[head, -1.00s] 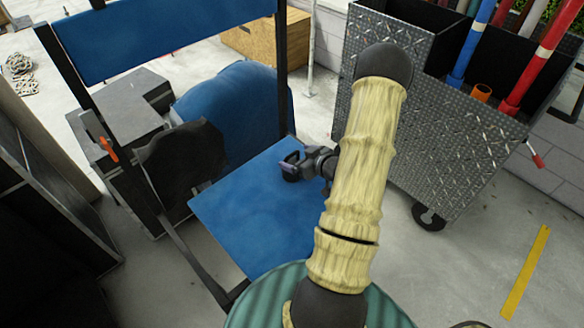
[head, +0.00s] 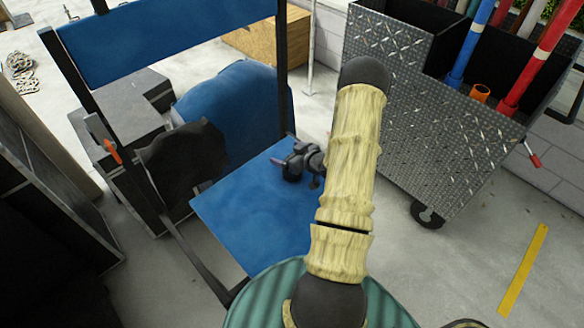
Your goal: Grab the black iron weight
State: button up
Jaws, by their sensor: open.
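A small dark object, which looks like the black iron weight (head: 291,174), sits near the far right part of the blue chair seat (head: 240,215). My gripper (head: 283,165) is at the same spot, over or right beside the weight, and partly covers it. Its jaws are open. I cannot tell from this view whether the fingers are around the weight or touching it. My pale yellow arm reaches up from the bottom and hides the area to the right of the gripper.
The chair's blue backrest (head: 165,38) and its dark frame rise behind and left of the seat. A blue bag-like bundle (head: 240,105) and dark cases (head: 122,108) stand behind it. A diamond-plate metal cart (head: 420,130) stands close on the right.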

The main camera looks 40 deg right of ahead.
dwell(0.4)
grip_shut()
jog(key=shift+r, duration=0.15)
